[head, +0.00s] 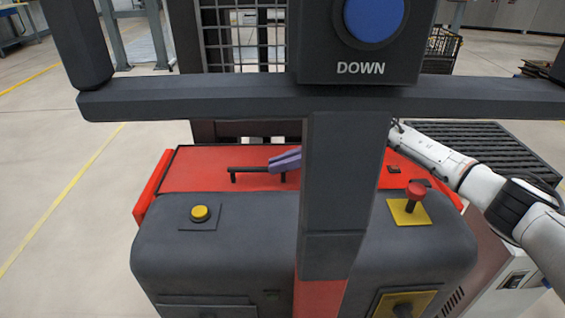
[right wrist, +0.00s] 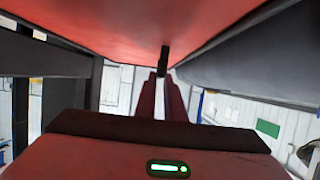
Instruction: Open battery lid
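The red battery lid (head: 200,170) lies across the truck behind the grey hood. Its black bar handle (head: 248,170) stands up from it; the handle's right part is hidden by my fingers and the dark post. My right gripper (head: 285,160) reaches in from the right behind the post, its purple fingers at the handle. In the right wrist view its two fingers (right wrist: 165,98) are close together, with the black handle (right wrist: 163,57) between their tips. The lid's red surface (right wrist: 130,25) fills the top of that view. The gripper looks shut on the handle. My left gripper is not in view.
A dark post (head: 340,200) with a crossbar (head: 200,104) and a blue DOWN button (head: 373,18) block the middle of the head view. The grey hood (head: 230,245) carries a yellow button (head: 200,213) and a red knob (head: 416,191). Open floor (head: 60,170) lies at left.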

